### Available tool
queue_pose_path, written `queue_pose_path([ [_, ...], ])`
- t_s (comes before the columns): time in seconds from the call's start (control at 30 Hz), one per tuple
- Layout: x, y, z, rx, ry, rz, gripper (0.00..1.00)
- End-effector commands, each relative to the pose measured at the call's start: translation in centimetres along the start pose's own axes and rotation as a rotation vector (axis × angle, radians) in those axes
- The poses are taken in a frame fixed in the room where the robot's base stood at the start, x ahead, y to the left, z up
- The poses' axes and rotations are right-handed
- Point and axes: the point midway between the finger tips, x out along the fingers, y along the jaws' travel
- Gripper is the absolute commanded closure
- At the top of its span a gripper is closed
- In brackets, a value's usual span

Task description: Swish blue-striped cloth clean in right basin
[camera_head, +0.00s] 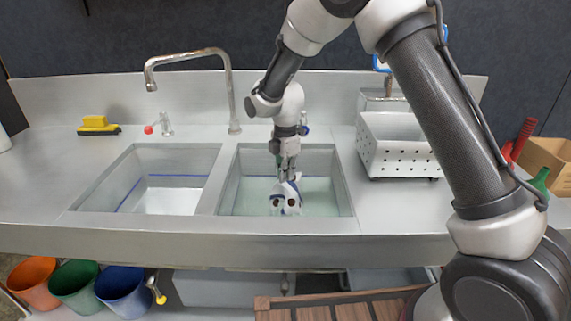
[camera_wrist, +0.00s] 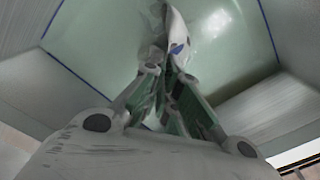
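The cloth (camera_head: 286,190) is white with blue marks and dark spots. It hangs from my gripper (camera_head: 288,172) in the right basin (camera_head: 338,192), at the greenish water (camera_head: 318,200). My gripper points down over the basin, and its fingers are closed together on the top of the cloth. In the wrist view the cloth (camera_wrist: 177,35) shows beyond my fingers (camera_wrist: 165,85), pale with a blue patch. Its lower end meets the water; how deep it goes is unclear. My fingers hide part of it.
The left basin (camera_head: 132,192) has a blue line around its walls. A tall faucet (camera_head: 232,95) stands behind the divider. A white perforated bin (camera_head: 400,150) stands right of the right basin. A yellow sponge (camera_head: 95,122) lies at the back left. Basin walls surround my gripper closely.

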Motion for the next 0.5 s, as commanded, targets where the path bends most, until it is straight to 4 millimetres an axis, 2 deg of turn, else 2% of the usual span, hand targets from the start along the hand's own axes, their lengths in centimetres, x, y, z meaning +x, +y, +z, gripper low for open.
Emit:
queue_pose_path([
  [0.5,5.9,0.0,0.0,0.0,0.0,-0.001,1.0],
])
